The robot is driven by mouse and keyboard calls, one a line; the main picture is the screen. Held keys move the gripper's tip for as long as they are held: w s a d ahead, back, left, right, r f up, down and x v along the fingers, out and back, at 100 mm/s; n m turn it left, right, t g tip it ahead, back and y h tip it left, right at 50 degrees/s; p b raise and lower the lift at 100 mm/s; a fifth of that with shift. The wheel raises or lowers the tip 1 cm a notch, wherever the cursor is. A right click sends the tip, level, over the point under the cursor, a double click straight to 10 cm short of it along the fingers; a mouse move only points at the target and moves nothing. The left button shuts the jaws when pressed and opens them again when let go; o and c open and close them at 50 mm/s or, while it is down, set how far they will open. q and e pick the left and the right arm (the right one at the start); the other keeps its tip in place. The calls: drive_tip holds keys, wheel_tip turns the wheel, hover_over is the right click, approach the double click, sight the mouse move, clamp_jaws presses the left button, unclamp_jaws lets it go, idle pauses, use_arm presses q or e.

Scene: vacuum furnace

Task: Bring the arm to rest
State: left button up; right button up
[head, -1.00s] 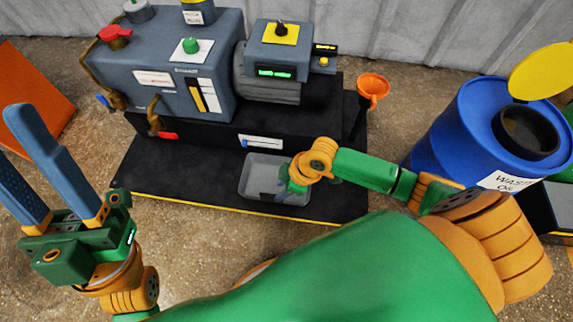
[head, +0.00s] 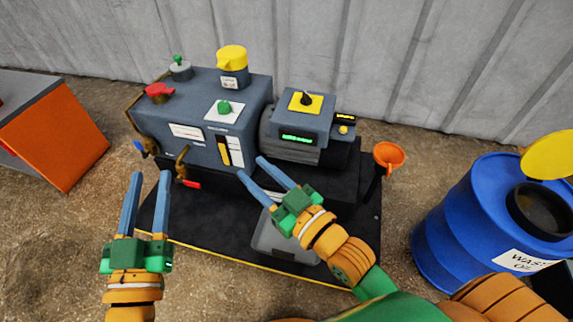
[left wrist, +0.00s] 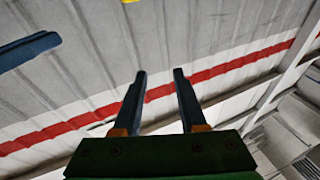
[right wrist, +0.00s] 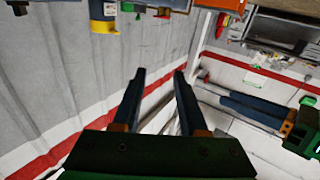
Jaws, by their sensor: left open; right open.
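My left gripper (head: 146,205) is raised at the lower left in the head view, its two blue fingers apart and pointing up the picture, with nothing between them. In the left wrist view its fingers (left wrist: 158,100) stand apart in front of the corrugated wall. My right gripper (head: 262,178) shows in front of the pump unit (head: 200,120) in the head view, its fingers apart and empty, over the black base and grey tray (head: 275,240). In the right wrist view its fingers (right wrist: 155,100) are apart with nothing between them.
A blue waste oil drum (head: 455,235) with a yellow lid (head: 550,157) stands at the right. An orange funnel (head: 389,157) is at the base's right corner. An orange-sided cabinet (head: 55,140) stands at the far left. Floor between the cabinet and the base is clear.

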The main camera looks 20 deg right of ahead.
drive_tip(key=s+d+r+m+t+h, duration=0.1)
drive_tip(key=d+r+m+t+h, duration=0.1)
drive_tip(key=d+r+t, duration=0.1)
wheel_tip(320, 180, up, 2)
drive_tip(key=shift+d+r, duration=0.1)
drive_tip(key=shift+d, duration=0.4)
